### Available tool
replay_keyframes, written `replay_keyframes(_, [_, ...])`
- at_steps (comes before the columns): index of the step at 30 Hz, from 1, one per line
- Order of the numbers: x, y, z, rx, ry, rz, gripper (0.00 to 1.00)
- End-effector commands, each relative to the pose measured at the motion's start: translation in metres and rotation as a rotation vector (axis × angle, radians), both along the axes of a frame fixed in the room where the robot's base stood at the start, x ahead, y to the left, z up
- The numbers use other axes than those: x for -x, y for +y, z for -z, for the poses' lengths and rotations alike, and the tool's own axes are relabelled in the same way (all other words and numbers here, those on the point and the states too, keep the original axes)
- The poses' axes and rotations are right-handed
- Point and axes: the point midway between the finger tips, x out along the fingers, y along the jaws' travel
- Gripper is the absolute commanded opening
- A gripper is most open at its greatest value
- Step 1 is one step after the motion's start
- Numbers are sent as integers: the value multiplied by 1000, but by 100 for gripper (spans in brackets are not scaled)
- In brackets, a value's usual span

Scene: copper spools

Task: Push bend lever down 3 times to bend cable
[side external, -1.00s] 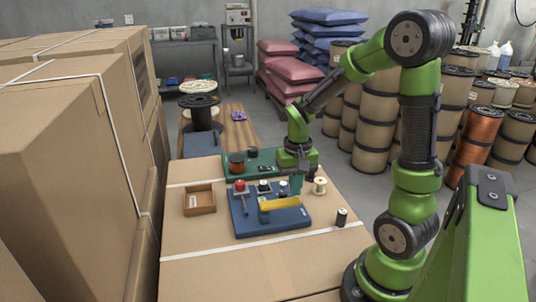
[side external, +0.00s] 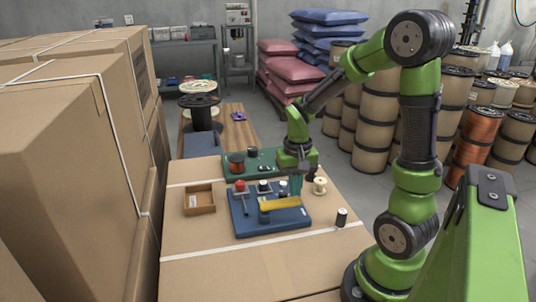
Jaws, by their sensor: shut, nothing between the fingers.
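The bending jig is a blue base plate (side external: 243,225) on the cardboard-topped work surface. Whether the fingertips touch the lever is too small to tell. The cable itself cannot be made out.
An open wooden box (side external: 199,199) sits left of the jig. A green plate (side external: 262,157) with a copper spool (side external: 236,161) lies behind it. A pale spool (side external: 320,186) and a small black spool (side external: 341,217) stand to the right. The front of the surface is clear.

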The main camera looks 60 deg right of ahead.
Motion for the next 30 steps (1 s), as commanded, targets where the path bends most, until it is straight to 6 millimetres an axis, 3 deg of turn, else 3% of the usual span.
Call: replay_keyframes(30, [0,0,17,-1,1,0,0])
